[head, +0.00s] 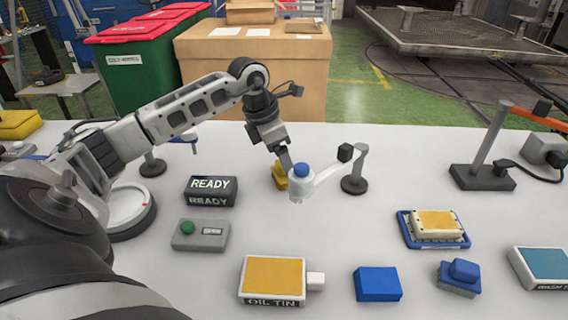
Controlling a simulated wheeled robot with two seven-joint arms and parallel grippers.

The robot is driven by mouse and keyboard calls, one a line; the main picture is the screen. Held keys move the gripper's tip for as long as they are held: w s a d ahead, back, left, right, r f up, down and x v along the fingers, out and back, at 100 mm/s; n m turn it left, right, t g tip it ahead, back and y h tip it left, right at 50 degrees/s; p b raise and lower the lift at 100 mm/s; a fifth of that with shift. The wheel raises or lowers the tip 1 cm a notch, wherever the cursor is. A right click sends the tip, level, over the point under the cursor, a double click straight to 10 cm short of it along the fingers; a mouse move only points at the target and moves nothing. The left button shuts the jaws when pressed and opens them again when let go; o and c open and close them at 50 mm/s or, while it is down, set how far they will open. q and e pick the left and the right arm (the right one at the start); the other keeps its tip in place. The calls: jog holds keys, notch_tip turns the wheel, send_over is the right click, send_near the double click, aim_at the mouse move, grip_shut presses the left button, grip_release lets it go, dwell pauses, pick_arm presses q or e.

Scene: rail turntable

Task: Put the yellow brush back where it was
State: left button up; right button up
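A small yellow object (279,176), perhaps the yellow brush, is at the middle of the white table. It is partly hidden behind my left gripper and a white holder with a blue top (302,184). My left gripper (285,162) points down at the yellow object; its fingertips are too hidden to show whether they hold it. A yellow-topped block with cream sides (436,223) lies in a blue tray (405,228) at the right. A blue brush-like block with a raised grip (460,277) stands in front of that tray. My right gripper is not in view.
The white holder's arm reaches a dark-based stand (355,182). A READY sign (210,190), a green-button box (200,235), an oil tin (273,278) and a blue block (377,284) stand nearby. A post on a dark base (483,177) is at right. Open table lies between the stand and tray.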

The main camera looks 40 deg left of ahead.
pick_arm(q)
jog(key=v, duration=0.8)
jog(key=shift+r, duration=0.3)
jog(key=shift+f, duration=0.1)
